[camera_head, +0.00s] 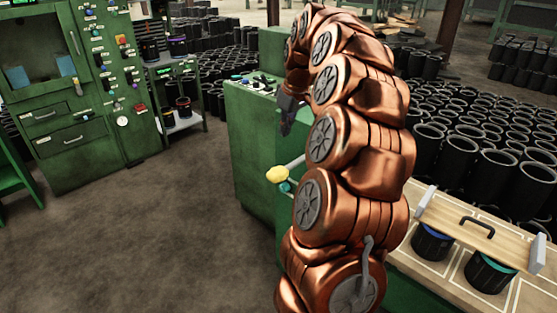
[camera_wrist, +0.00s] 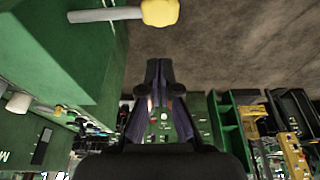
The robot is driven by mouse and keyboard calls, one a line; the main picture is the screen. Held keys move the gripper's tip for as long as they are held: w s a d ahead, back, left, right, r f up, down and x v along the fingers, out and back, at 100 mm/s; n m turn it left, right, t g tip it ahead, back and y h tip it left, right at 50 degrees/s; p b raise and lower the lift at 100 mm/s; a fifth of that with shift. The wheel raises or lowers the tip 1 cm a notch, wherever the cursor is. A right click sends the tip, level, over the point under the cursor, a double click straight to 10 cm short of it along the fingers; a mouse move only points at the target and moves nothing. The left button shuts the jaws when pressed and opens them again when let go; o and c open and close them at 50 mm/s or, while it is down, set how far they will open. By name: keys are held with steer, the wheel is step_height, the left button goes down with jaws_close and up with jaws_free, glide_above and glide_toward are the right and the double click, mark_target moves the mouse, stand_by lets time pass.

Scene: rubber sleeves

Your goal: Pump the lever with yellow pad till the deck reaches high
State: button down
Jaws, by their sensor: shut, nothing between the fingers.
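The lever's yellow pad (camera_head: 277,174) sits at the end of a pale rod on the front of a green cabinet (camera_head: 252,150). A teal knob (camera_head: 287,186) shows just below it. The yellow pad (camera_wrist: 160,12) also shows at the top of the wrist view, on its grey rod, apart from my fingers. My gripper (camera_head: 286,128) hangs above the lever, beside the green cabinet, pointing down. In the wrist view my gripper (camera_wrist: 158,70) is shut and empty. I cannot tell which surface is the deck or how high it stands; my arm hides part of the scene.
A pale bench (camera_head: 455,285) at lower right bears black sleeves (camera_head: 490,272) and a wooden board (camera_head: 480,232) with a black handle. Many black sleeves stand behind. A green control cabinet (camera_head: 75,110) is at left. The floor (camera_head: 150,240) in front is clear.

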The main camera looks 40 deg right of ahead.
mark_target(276, 170)
steer(key=shift+s+d+r, duration=0.1)
stand_by(0.4)
steer(key=p+x, duration=0.1)
steer(key=x, duration=0.3)
steer(key=p+x, duration=0.1)
steer(key=x, duration=0.3)
steer(key=s+x, duration=0.1)
steer(key=x, duration=0.4)
steer(key=shift+p, duration=0.4)
steer(key=shift+f, duration=0.6)
steer(key=shift+f, duration=0.15)
